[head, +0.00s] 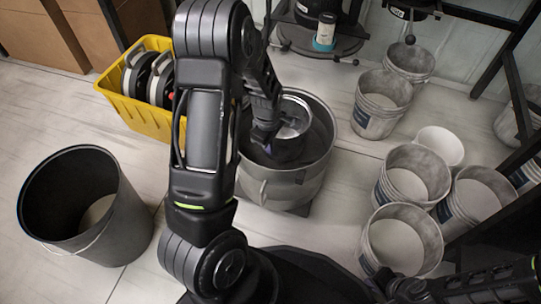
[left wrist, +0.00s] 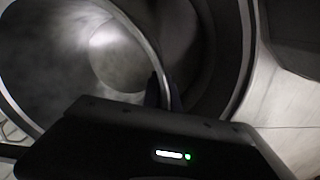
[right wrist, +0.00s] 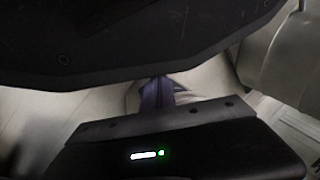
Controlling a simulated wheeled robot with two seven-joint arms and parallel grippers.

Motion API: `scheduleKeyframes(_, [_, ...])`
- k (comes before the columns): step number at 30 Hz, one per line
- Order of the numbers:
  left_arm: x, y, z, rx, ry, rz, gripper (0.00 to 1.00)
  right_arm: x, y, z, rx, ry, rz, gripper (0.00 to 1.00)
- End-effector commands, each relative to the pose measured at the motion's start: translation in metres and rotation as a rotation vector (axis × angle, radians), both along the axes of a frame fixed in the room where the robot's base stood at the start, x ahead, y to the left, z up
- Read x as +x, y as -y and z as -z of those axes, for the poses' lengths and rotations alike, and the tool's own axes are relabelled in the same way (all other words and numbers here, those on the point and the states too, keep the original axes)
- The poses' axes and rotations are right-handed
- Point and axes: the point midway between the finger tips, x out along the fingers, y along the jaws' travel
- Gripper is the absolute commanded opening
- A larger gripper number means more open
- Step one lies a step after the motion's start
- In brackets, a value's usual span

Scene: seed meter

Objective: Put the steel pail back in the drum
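The steel pail (head: 296,112) is a shiny metal pail inside the mouth of the wide grey drum (head: 318,160). My left gripper (head: 266,142) reaches down into the drum at the pail's near left side. In the left wrist view, the pail's bright interior (left wrist: 110,45) fills the upper left, and the left fingers (left wrist: 165,90) are closed together on its rim. The drum wall curves behind it. Whether the pail rests on the drum's bottom is hidden. My right gripper (head: 388,284) is low at the right, away from the drum; its fingers (right wrist: 157,92) look closed together and empty.
A dark open bin (head: 125,215) stands at the left. A yellow crate (head: 125,110) with reels is behind it. Several grey buckets (head: 395,240) stand at the right, near my right gripper. A black stand (head: 325,45) is behind the drum.

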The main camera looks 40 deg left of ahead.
Motion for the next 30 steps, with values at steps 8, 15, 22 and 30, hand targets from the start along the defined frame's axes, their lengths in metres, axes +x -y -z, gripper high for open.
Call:
scheduleKeyframes(8, [-0.001,0.0,0.02,0.001,-0.002,0.0,0.0,0.001,0.0,0.011,0.001,0.002,0.002,0.0])
scheduleKeyframes(15, [0.0,-0.001,0.05,0.001,0.0,-0.001,0.0,0.005,0.001,0.024,0.003,0.005,0.005,0.0])
scheduleKeyframes(22, [0.001,0.0,0.049,0.001,0.001,0.0,0.0,0.004,0.001,0.022,0.003,0.005,0.003,0.0])
scheduleKeyframes(30, [0.0,0.0,0.052,0.0,0.0,0.0,0.12,0.004,0.001,0.024,0.003,0.005,0.004,0.0])
